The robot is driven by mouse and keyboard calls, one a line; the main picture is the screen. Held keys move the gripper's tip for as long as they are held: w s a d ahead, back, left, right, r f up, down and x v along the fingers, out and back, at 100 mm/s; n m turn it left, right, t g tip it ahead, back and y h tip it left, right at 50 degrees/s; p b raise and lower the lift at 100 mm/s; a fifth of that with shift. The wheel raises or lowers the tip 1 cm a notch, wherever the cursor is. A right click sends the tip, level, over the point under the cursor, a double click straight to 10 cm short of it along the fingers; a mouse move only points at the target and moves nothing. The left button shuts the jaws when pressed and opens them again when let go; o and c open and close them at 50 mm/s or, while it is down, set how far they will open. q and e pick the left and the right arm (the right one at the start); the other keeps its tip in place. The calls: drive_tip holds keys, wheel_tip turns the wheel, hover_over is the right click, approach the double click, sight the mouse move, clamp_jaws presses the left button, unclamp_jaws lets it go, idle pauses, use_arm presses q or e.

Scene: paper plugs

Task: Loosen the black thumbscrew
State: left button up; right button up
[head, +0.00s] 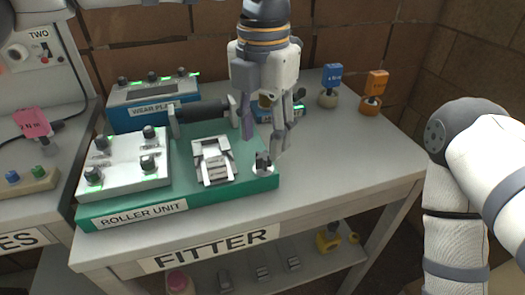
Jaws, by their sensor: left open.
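A small black part (263,161), which looks like the black thumbscrew, stands on a pale round base at the front right corner of the green roller unit board (215,196). My left gripper (267,142) points down from above with its fingers apart, its tips just above and around the black part's height. I cannot tell whether they touch it. Several other dark knobs (149,131) with green lights sit on the white panel at the board's left. My right arm (455,185) shows at the right, but its gripper is out of view.
A dark roller (202,111) and a grey clamp-like block (214,160) are on the board. A blue box (150,100) stands behind. Blue-tagged (330,84) and orange-tagged (374,89) parts stand at the back right. The right part of the tabletop (350,150) is clear.

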sight(263, 155)
use_arm(q)
drive_tip(key=shift+f, duration=2)
clamp_jaws()
drive_tip(key=shift+n, duration=0.8)
unclamp_jaws()
